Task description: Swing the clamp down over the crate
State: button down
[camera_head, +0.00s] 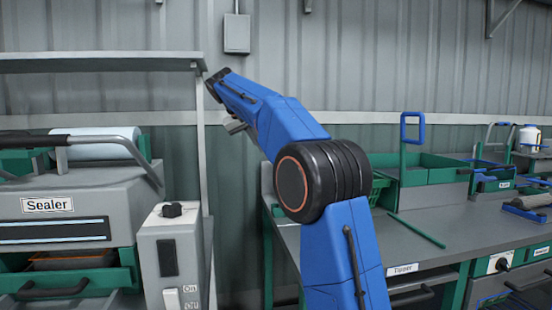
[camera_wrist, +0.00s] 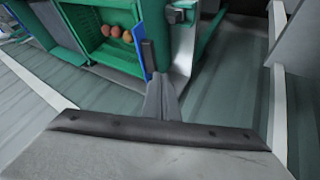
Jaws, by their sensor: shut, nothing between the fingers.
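A blue upright loop (camera_head: 412,128), likely the clamp, stands raised on the green tipper frame (camera_head: 440,172) on the bench. A green slotted crate (camera_head: 380,188) sits left of it, partly hidden by my arm. In the wrist view a green crate (camera_wrist: 103,68) holds several reddish tomatoes (camera_wrist: 115,32), with a blue bar (camera_wrist: 139,48) along its right side. My gripper (camera_wrist: 160,76) is shut and empty, its grey fingers pointing toward that bar; whether they touch it is unclear. In the head view my gripper is not clearly seen at the arm's far end.
The grey bench (camera_head: 440,225) carries a "Tipper" label and a loose green bar (camera_head: 415,230). A sealer (camera_head: 65,215) and a grey control box (camera_head: 172,260) stand at the left, below a shelf (camera_head: 100,60). More equipment with blue handles stands at the far right of the bench.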

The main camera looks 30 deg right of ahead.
jog(key=w+d+f, duration=0.1)
jog(key=d+f, duration=0.6)
jog(key=d, duration=0.2)
jog(key=shift+w+d, duration=0.15)
jog(key=shift+d, duration=0.15)
jog(key=shift+d+r, duration=0.1)
